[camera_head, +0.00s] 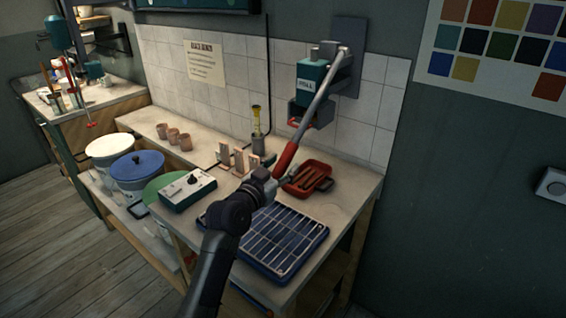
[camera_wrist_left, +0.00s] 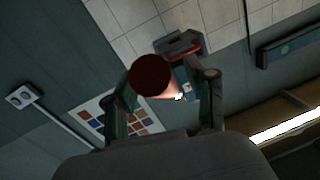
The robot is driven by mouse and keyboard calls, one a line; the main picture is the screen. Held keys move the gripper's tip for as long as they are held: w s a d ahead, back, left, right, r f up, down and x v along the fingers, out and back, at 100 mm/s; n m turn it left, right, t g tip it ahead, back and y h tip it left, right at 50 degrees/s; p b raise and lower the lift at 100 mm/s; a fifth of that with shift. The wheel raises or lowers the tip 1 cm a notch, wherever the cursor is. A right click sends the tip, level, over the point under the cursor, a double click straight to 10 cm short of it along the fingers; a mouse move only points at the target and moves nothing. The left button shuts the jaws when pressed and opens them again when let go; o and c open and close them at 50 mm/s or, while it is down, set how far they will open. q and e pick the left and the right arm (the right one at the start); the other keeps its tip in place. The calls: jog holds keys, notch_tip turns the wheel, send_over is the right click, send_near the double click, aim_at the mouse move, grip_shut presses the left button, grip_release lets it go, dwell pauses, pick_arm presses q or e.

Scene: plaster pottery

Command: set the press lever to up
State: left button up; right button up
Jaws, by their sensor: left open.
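The teal press (camera_head: 312,78) is mounted on the wall at the back right of the bench. Its lever (camera_head: 318,103) is a long grey bar that slopes down toward me and ends in a red handle (camera_head: 286,158). My left gripper (camera_head: 277,178) is at the lower end of the red handle. In the left wrist view, the round dark red handle end (camera_wrist_left: 150,74) shows between the two spread fingers of my left gripper (camera_wrist_left: 168,88). The fingers are open; whether either touches the handle I cannot tell. My right gripper is out of view.
A red tray (camera_head: 322,172) lies on the bench right of the handle. A blue rack with a grid (camera_head: 285,240) lies in front, and a control box (camera_head: 187,190) stands to the left. Small cups (camera_head: 173,136) and lidded buckets (camera_head: 137,166) are farther left.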

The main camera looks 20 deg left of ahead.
pick_arm(q)
jog(key=shift+w+d, duration=0.1)
jog(key=shift+w, duration=0.25)
grip_shut()
